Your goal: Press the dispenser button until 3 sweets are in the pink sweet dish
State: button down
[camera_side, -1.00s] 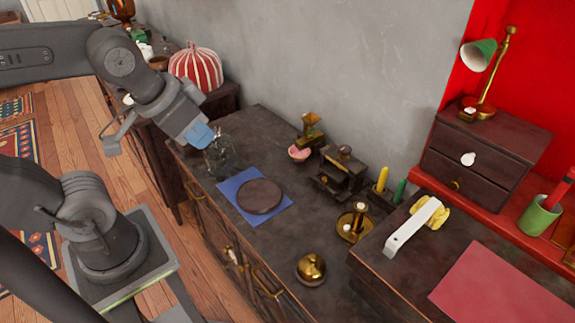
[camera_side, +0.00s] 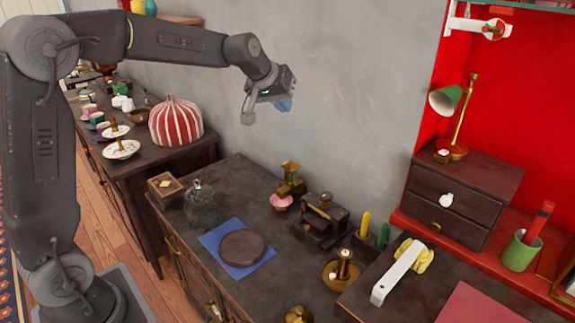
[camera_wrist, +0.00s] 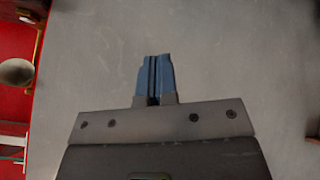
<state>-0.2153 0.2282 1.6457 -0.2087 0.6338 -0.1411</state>
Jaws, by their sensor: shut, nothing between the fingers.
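The pink sweet dish (camera_side: 282,202) sits on the dark cabinet top, under the front of a small brass dispenser (camera_side: 290,178). The dish is too small in view to tell how many sweets it holds. The dispenser's button cannot be made out. My gripper (camera_side: 285,104) is raised high in front of the grey wall, above the dispenser and well apart from it. In the wrist view its blue fingers (camera_wrist: 155,57) are together with nothing between them, and they face bare wall. Neither dish nor dispenser shows in the wrist view.
A glass jar (camera_side: 201,205) and a small wooden box (camera_side: 165,186) stand left of the dish. A dark round disc (camera_side: 243,246) lies on a blue mat (camera_side: 212,242) in front. A dark boxy device (camera_side: 322,220) and a brass candlestick (camera_side: 343,270) stand to the right.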

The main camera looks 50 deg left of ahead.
jog(key=w+a+f+n+t+y, duration=0.1)
jog(key=w+a+f+n, duration=0.4)
jog(key=w+a+f, duration=1.2)
notch_tip(320, 180, down, 3)
jog(key=shift+w+a+f+n+t+y, duration=0.1)
jog(key=shift+w+a+n+t+y, duration=0.25)
jog(key=shift+a, duration=0.35)
jog(key=shift+f, duration=0.1)
jog(key=shift+f, duration=4.3)
jog(key=shift+f, duration=0.15)
jog(key=shift+f, duration=0.25)
jog(key=shift+f, duration=1.05)
